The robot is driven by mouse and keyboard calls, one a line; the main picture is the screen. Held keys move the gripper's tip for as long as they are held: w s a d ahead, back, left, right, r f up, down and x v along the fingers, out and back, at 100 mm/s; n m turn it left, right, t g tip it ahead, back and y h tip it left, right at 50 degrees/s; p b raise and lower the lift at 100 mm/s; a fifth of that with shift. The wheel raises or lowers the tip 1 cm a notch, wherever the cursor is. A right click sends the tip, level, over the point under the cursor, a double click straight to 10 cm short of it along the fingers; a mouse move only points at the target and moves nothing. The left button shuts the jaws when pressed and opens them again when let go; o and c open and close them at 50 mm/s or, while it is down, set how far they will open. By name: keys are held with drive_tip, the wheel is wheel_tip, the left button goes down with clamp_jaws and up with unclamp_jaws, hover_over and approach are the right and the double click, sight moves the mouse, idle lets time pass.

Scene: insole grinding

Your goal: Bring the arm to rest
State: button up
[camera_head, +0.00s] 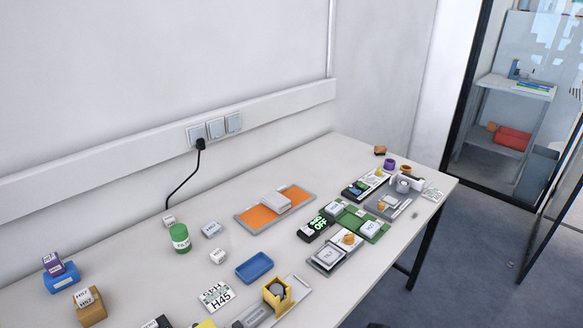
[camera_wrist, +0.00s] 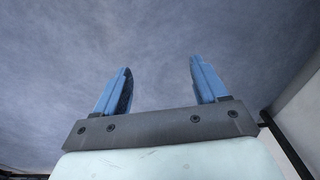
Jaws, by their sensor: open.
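My gripper (camera_wrist: 160,84) shows in the wrist view. Its two blue fingers stand wide apart, with nothing between them.
On the table stand an orange mat (camera_head: 262,217) with a grey block, a green jar (camera_head: 180,238), a blue tray (camera_head: 254,266), a yellow holder (camera_head: 278,292) and several small devices at the right. A black cable (camera_head: 184,183) hangs from a wall socket.

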drive_tip(key=s+a+r+n+g, duration=0.1)
drive_tip(key=s+a+n+g, duration=0.2)
drive_tip(key=s, duration=1)
drive_tip(key=s+a+r+n+g, duration=0.1)
drive_tip(key=s+a+n+g, duration=0.3)
drive_tip(key=s, duration=0.9)
drive_tip(key=a, duration=0.3)
drive_tip(key=shift+s, duration=0.2)
